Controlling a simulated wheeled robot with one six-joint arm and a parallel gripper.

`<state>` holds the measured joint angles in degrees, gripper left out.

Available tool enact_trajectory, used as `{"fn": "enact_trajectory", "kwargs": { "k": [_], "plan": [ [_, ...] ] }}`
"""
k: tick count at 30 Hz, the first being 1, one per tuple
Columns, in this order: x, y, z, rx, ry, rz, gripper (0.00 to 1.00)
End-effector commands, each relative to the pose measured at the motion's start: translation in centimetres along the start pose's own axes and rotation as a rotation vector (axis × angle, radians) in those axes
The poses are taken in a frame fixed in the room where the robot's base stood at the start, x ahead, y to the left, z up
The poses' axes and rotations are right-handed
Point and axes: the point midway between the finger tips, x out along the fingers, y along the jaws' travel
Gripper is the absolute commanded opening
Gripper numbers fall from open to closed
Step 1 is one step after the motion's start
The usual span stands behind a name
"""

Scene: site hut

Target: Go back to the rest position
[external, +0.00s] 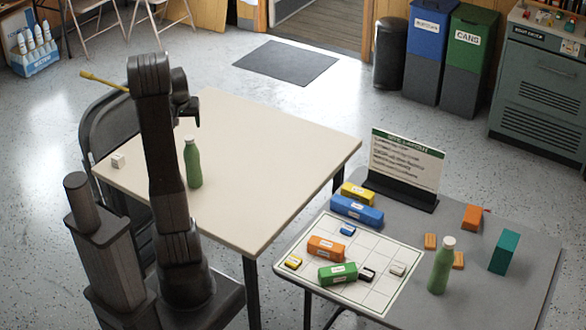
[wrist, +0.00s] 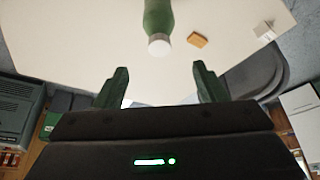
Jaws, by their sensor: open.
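My gripper (external: 187,108) is held above the cream table (external: 275,145) at the upper end of my folded arm. In the wrist view its two fingers (wrist: 161,75) stand wide apart with nothing between them. A green bottle with a white cap (external: 193,165) stands upright on the cream table, below the gripper and apart from it.
A white cube (external: 118,161) and an orange block (wrist: 197,40) lie on the cream table. A grey table (external: 480,300) at right holds a gridded board (external: 300,240), coloured blocks, a sign (external: 405,160) and another green bottle (external: 441,268). A dark chair (external: 108,125) stands at the left.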

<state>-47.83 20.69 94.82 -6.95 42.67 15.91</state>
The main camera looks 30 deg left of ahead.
Motion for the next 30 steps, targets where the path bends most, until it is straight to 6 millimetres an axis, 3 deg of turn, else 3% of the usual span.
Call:
{"fn": "enact_trajectory", "kwargs": {
  "k": [8,27,29,30],
  "plan": [
    [1.4,0.0,0.0,0.000,-0.003,0.001,0.65],
    [11.7,0.1,0.1,0.000,-0.003,0.001,0.65],
    [12.5,0.0,0.1,0.000,-0.003,0.001,0.65],
    [11.4,0.0,-0.4,0.001,0.004,0.000,0.65]
  ]
}}
